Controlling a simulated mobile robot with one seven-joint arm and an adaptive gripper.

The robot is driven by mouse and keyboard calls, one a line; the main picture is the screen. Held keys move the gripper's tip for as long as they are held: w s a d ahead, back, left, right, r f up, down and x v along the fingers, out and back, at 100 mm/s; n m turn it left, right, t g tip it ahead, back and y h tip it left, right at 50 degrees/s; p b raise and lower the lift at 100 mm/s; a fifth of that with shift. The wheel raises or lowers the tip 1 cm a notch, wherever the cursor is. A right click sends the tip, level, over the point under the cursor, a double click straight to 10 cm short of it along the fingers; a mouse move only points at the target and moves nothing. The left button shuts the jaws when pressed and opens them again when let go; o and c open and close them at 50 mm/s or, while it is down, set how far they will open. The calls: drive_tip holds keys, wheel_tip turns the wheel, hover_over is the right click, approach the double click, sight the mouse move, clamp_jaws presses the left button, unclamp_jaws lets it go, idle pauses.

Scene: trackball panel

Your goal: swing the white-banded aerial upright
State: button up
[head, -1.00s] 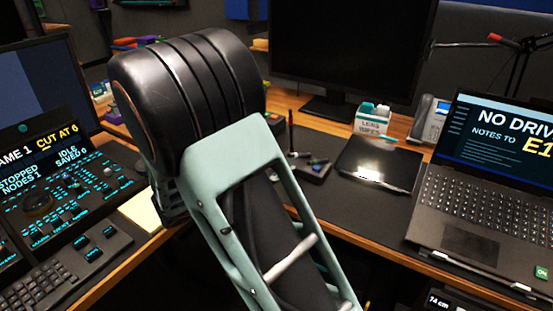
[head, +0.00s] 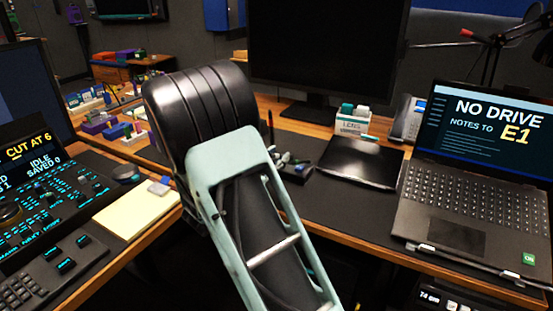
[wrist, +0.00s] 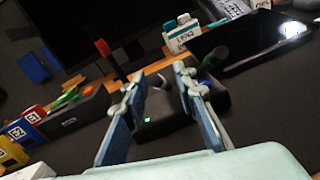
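A small black device (wrist: 158,122) lies on the dark desk mat, between and beyond my fingers in the wrist view. A dark stick with a red tip (wrist: 103,47) stands near-upright to its left, and a dark stick with a green tip (wrist: 215,58) leans to its right. I cannot make out a white band on either, so I cannot tell which is the white-banded aerial.
A black tablet (head: 360,163) and a lens-wipes box (head: 352,120) are right of and behind the device. An open laptop (head: 478,185) stands further right, a monitor (head: 325,55) behind. A control panel (head: 50,200) and yellow notepad (head: 137,210) are at left. Bare mat (head: 335,210) lies in front.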

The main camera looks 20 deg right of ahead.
drive_tip(key=shift+w+d, duration=0.15)
drive_tip(key=shift+d, duration=0.15)
clamp_jaws()
idle(0.3)
